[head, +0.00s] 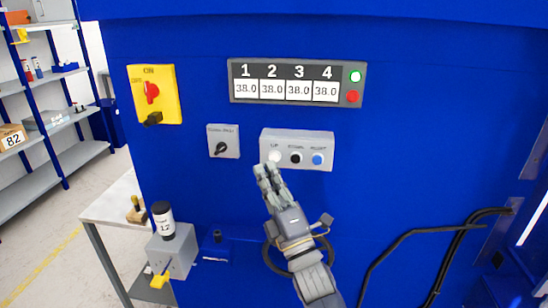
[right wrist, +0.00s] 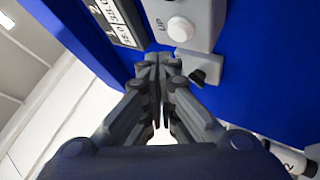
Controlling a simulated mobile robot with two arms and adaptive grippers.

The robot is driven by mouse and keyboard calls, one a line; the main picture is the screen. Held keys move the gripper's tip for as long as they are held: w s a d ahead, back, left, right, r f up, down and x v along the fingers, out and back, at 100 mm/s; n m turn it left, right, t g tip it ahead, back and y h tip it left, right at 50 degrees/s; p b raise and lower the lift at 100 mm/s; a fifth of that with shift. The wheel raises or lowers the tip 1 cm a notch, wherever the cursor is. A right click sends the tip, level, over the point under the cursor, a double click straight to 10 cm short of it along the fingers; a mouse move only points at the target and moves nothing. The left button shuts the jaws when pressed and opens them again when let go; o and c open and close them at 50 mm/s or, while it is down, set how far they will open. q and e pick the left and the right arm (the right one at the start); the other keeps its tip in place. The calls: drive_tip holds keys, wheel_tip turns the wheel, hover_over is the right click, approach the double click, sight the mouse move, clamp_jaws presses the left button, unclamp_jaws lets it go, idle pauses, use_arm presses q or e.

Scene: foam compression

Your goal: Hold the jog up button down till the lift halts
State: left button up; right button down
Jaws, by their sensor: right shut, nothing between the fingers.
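A grey button box (head: 297,141) on the blue machine front carries three buttons: a white one labelled UP (head: 275,156), a black one (head: 296,158) and a blue one (head: 318,159). My right gripper (head: 264,172) is shut and empty, its fingertips just below the white UP button in the head view. In the right wrist view the white button (right wrist: 180,29) shows uncovered, above and to the right of the shut fingertips (right wrist: 158,65); I cannot tell if they touch the box. The display panel (head: 297,82) reads 38.0 under 1, 2, 3 and 4. My left gripper is not in view.
A yellow switch plate with a red knob (head: 152,90) and a small grey selector box (head: 223,141) are left of the button box. A table (head: 108,203) and shelves (head: 38,180) stand left. Black cables (head: 415,232) run at lower right.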

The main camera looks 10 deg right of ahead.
drive_tip(key=s, duration=0.1)
drive_tip(key=s+a, duration=0.1)
drive_tip(key=s, duration=0.1)
drive_tip(key=shift+s+r+p, duration=0.1)
drive_tip(key=shift+s+p, duration=0.2)
wheel_tip(320, 180, down, 17)
drive_tip(key=w+m+g+h, duration=0.2)
drive_tip(key=w+m+g, duration=0.1)
drive_tip(key=m+g, duration=0.1)
drive_tip(key=s+d+f+m+g+h, duration=0.1)
drive_tip(key=s+d+f+m+g, duration=0.15)
drive_tip(key=f, duration=0.85)
drive_tip(key=s+d+f+m+g+h, duration=0.15)
drive_tip(key=s+f, duration=0.25)
drive_tip(key=f, duration=0.8)
drive_tip(key=s+d+f+m+g, duration=0.1)
drive_tip(key=s+f+m+g, duration=0.25)
drive_tip(key=f, duration=0.75)
drive_tip(key=s+d+f+m+g+h, duration=0.1)
drive_tip(key=s+d+f+m+g, duration=0.25)
drive_tip(key=s+f, duration=1)
drive_tip(key=s+d+f+m+g+h, duration=0.1)
drive_tip(key=s+d+f+m+g, duration=0.3)
drive_tip(key=s+f, duration=0.9)
drive_tip(key=s+d+m+g+h+b, duration=0.1)
drive_tip(key=s+d+g, duration=0.2)
drive_tip(key=s, duration=1.4)
drive_tip(key=shift+s+d+f+m, duration=0.15)
drive_tip(key=shift+d+f+m, duration=0.15)
drive_tip(key=shift+d, duration=0.7)
